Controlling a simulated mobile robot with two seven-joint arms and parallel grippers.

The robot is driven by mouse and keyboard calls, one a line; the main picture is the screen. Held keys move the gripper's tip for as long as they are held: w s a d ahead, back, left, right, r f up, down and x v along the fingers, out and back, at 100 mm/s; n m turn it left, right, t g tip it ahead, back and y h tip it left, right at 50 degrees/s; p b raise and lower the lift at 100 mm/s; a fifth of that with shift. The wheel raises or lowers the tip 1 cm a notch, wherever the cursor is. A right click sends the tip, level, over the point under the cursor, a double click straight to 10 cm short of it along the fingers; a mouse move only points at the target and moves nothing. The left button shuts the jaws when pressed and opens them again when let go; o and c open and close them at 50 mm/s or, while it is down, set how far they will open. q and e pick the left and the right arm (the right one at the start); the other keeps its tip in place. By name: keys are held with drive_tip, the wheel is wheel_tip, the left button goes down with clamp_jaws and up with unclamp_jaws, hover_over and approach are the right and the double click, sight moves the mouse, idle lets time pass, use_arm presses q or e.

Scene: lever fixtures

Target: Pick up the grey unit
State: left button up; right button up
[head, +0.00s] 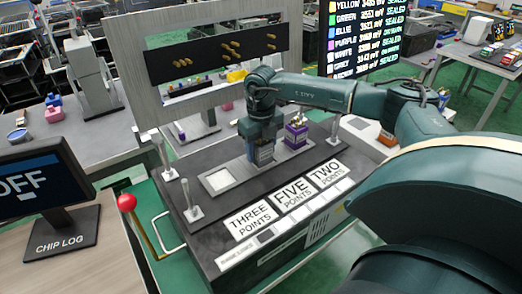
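My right gripper (262,149) points down over the middle pad of the dark fixture. A small grey-blue block, likely the grey unit (263,155), shows at its fingertips, partly hidden by the gripper. I cannot tell whether the fingers press on it or stand open around it. It appears upright and low over the fixture top. My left gripper is not in view.
A purple unit (296,134) stands just right of my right gripper. The left pale pad (219,181) is empty. A framed panel (150,85) rises behind.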

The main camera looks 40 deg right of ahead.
drive_tip(key=c, duration=0.8)
drive_tip(key=shift+r, duration=0.1)
